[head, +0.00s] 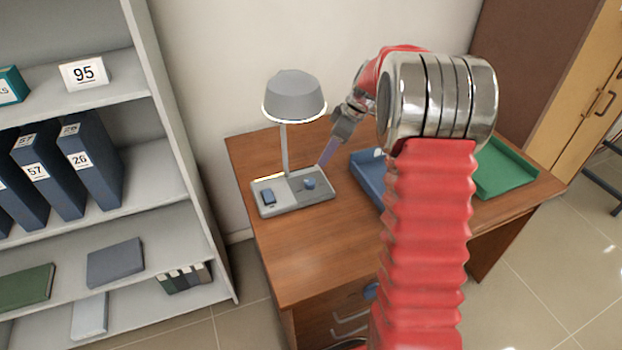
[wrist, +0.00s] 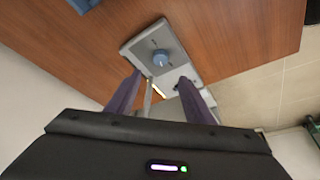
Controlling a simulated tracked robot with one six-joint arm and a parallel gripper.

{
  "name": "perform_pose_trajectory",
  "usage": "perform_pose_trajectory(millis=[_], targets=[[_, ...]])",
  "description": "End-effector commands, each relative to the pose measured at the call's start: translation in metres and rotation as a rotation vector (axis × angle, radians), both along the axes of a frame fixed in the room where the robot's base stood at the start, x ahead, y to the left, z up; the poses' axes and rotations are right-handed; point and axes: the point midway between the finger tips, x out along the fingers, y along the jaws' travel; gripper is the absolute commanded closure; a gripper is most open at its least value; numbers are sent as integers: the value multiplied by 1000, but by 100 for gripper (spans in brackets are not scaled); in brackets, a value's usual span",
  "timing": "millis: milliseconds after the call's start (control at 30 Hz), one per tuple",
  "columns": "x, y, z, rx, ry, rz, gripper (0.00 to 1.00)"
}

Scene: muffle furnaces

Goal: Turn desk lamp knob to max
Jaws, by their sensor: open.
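The desk lamp (head: 293,97) has a grey shade on a thin post above a flat grey base (head: 276,204). A round blue knob (head: 309,184) sits on the right part of the base, with a blue switch (head: 267,196) at the left. The knob also shows in the wrist view (wrist: 161,58), with a light mark on its top. My gripper (head: 326,160) is just right of the lamp post, above and behind the knob. In the wrist view its two purple fingers (wrist: 158,84) are spread apart with nothing held; the knob lies beyond their tips, not touched.
The lamp stands on a brown wooden desk (head: 290,262). A blue tray (head: 366,178) and a green tray (head: 503,170) lie to the right. A grey shelf (head: 183,165) with binders stands at the left. The desk front left is clear.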

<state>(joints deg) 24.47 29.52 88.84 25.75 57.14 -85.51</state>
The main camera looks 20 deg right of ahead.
Motion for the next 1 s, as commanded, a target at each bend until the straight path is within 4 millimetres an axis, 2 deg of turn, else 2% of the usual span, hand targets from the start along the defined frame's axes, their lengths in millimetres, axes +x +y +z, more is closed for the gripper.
perform_pose_trajectory(millis=[267,467,667,1000], targets=[[0,0,0,0,1,-1,52],[1,3,-9,2,3,-1,52],[8,10,-32,1,4,-2,52],[21,24,-81,1,4,-2,52]])
